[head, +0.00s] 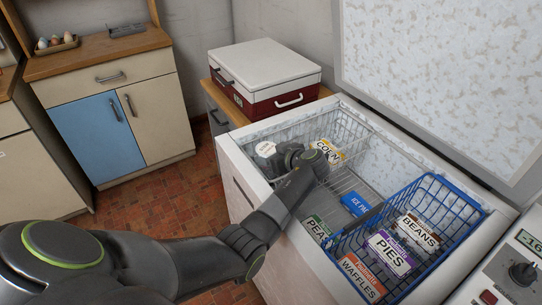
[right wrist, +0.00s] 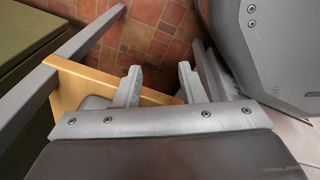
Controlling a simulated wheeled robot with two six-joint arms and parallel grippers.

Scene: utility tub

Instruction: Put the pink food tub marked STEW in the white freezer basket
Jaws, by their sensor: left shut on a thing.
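A round tub with a pale lid (head: 265,149) shows at the left end of the freezer, just left of my left gripper (head: 284,160). The marking on its lid is too small to read, and its sides are mostly hidden. My left gripper is shut on this tub, over the white wire freezer basket (head: 345,128) or its near edge; I cannot tell how high. The basket holds a CORN pack (head: 327,151). My right gripper (right wrist: 158,84) shows in the right wrist view with its fingers apart and nothing between them.
A blue wire basket (head: 452,194) at the right holds BEANS, PIES and WAFFLES packs. A PEAS pack (head: 318,229) and a blue ice pack (head: 356,204) lie in the freezer (head: 239,166). A red and white cooler (head: 265,75) stands behind. A wooden edge (right wrist: 75,88) is near my right gripper.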

